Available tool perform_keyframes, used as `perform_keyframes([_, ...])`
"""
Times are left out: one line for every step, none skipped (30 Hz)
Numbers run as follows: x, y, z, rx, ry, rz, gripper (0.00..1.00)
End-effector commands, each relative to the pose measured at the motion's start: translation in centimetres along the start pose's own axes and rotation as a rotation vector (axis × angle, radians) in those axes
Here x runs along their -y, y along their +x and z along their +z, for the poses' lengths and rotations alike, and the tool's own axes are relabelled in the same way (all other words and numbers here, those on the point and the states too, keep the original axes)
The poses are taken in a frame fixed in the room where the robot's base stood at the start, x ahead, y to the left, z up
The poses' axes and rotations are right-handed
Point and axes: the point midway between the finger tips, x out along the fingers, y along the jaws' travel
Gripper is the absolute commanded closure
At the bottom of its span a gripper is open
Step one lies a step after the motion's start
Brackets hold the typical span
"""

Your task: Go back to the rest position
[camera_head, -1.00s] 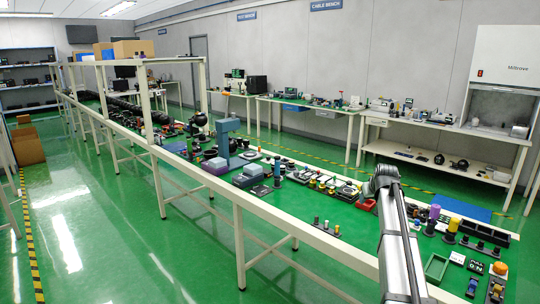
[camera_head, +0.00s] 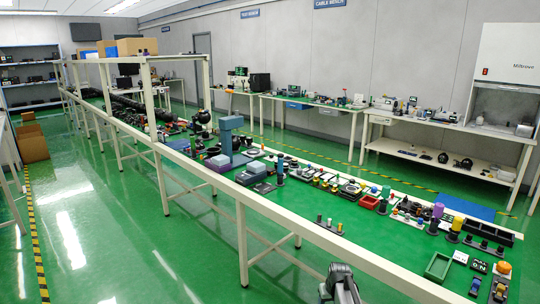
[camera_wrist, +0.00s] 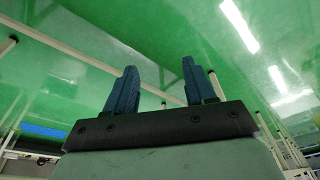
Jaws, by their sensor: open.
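My gripper (camera_wrist: 154,92) shows in the wrist view with its two dark blue fingers spread apart and nothing between them. Behind the fingers are the glossy green floor and pale bench legs. In the head view only a grey part of my arm shows at the bottom edge, right of centre, in front of the long bench. The gripper's fingers cannot be made out in the head view.
The long green-topped bench (camera_head: 345,233) runs from front right to far left, crowded with small parts. The green floor (camera_head: 110,235) to the left is clear.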

Motion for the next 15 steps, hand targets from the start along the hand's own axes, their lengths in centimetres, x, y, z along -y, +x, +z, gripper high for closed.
perform_keyframes([0.6, 1.3, 2.4, 0.033, 0.004, -0.005, 0.46])
perform_keyframes([0.9, 2.0, 3.5, 0.051, 0.007, -0.008, 0.46])
perform_keyframes([1.3, 2.9, 5.1, 0.075, 0.01, -0.011, 0.46])
perform_keyframes([1.6, 3.6, 6.3, 0.093, 0.014, -0.013, 0.46])
perform_keyframes([1.9, 4.2, 7.4, 0.11, 0.017, -0.015, 0.46])
perform_keyframes([2.2, 5.0, 9.0, 0.134, 0.022, -0.017, 0.46])
perform_keyframes([2.5, 5.6, 10.2, 0.152, 0.025, -0.019, 0.46])
perform_keyframes([2.8, 6.2, 11.4, 0.17, 0.027, -0.021, 0.46])
perform_keyframes([3.1, 6.8, 13.0, 0.194, 0.031, -0.023, 0.46])
perform_keyframes([3.4, 7.3, 14.2, 0.213, 0.034, -0.024, 0.46])
perform_keyframes([3.7, 7.8, 15.4, 0.23, 0.038, -0.025, 0.46])
perform_keyframes([4.0, 8.4, 17.0, 0.255, 0.042, -0.027, 0.46])
perform_keyframes([4.3, 8.8, 18.2, 0.273, 0.044, -0.028, 0.46])
perform_keyframes([4.5, 9.2, 19.4, 0.291, 0.046, -0.028, 0.46])
perform_keyframes([4.9, 9.7, 21.1, 0.315, 0.049, -0.029, 0.46])
